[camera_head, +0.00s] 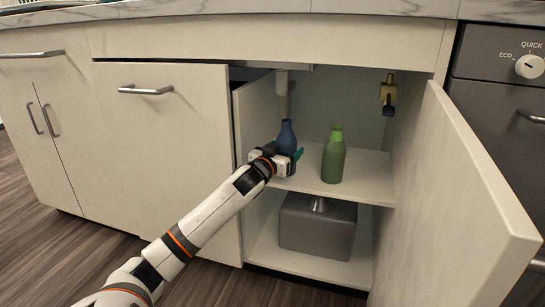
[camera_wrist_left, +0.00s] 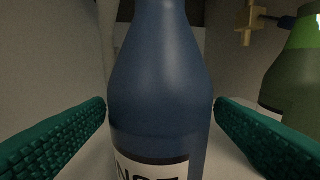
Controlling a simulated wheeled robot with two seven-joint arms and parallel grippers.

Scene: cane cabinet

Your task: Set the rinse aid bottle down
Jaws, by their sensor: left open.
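The rinse aid bottle (camera_head: 287,137) is blue and stands upright on the cabinet shelf (camera_head: 362,186), towards the left side. In the left wrist view the blue bottle (camera_wrist_left: 160,90) fills the middle, with part of a white label showing letters at the bottom. My left gripper (camera_head: 289,160) is at the bottle, its green fingers (camera_wrist_left: 160,128) one on each side. The fingers are open, with a small gap visible beside the bottle. My right gripper is not in view.
A green bottle (camera_head: 333,158) stands right of the blue one on the shelf. A grey box (camera_head: 316,228) sits below. A brass valve (camera_head: 388,92) hangs on the back wall. The open cabinet door (camera_head: 450,205) bounds the right side.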

